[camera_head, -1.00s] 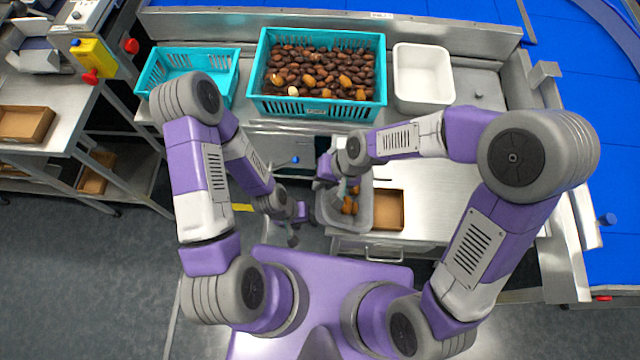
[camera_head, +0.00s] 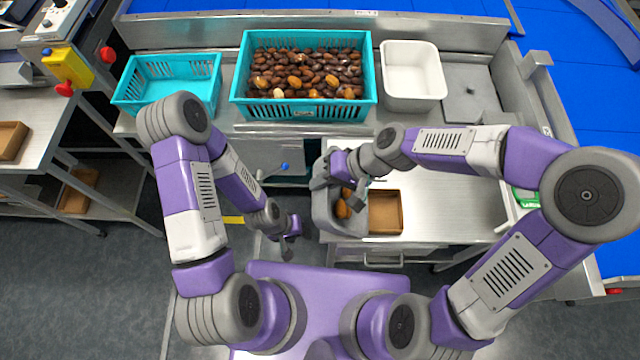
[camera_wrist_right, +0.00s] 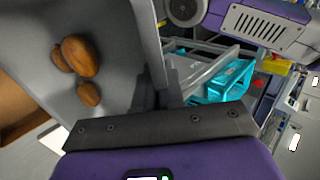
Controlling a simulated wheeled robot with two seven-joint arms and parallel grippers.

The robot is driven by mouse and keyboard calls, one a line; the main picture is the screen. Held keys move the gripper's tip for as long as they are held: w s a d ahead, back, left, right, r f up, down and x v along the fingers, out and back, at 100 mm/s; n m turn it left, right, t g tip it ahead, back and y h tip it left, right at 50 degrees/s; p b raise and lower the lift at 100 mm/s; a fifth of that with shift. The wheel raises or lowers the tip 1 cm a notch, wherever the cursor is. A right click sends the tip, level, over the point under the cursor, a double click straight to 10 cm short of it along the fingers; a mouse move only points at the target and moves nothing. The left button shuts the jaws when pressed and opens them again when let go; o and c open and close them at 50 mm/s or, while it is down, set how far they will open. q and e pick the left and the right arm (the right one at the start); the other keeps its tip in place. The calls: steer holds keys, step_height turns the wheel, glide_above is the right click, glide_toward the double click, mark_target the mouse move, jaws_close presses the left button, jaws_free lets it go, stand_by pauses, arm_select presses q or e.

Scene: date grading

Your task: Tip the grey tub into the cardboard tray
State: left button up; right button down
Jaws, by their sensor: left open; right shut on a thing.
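The grey tub (camera_head: 324,214) is at the front of the steel table, with a few brown dates (camera_head: 343,208) inside. In the right wrist view the tub (camera_wrist_right: 112,25) fills the upper left, with dates (camera_wrist_right: 80,56) lying on its inner surface. My right gripper (camera_head: 358,190) is shut on the tub's wall; its fingers also show in the right wrist view (camera_wrist_right: 157,95). The cardboard tray (camera_head: 386,213) stands just right of the tub and looks empty in the visible part. My left gripper (camera_head: 288,243) is open and empty, left of the tub and off the table.
A teal crate full of dates (camera_head: 303,113), an empty teal crate (camera_head: 167,82) and a white bin (camera_head: 412,76) stand along the back. Bare steel table (camera_head: 455,205) lies right of the cardboard tray. A blue conveyor (camera_head: 590,130) runs at the right.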

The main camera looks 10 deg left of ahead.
steer(key=shift+d+r+y+b, duration=0.2)
steer(key=shift+d+y+b, duration=0.3)
steer(key=shift+b, duration=0.4)
steer(key=shift+w+d+r+y+b, duration=0.15)
steer(key=shift+d+y+b, duration=0.35)
steer(key=shift+y+b, duration=0.3)
steer(key=shift+d+r+y+b, duration=0.15)
steer(key=shift+d+y+b, duration=0.5)
steer(key=shift+b, duration=0.15)
steer(key=w+d+f+g+y+b, duration=0.1)
steer(key=d+y+b, duration=0.5)
steer(key=d+y, duration=0.6)
steer(key=shift+d+f+y, duration=0.35)
steer(key=shift+d+f, duration=0.15)
steer(key=shift+d, duration=0.7)
steer(key=shift+w, duration=0.1)
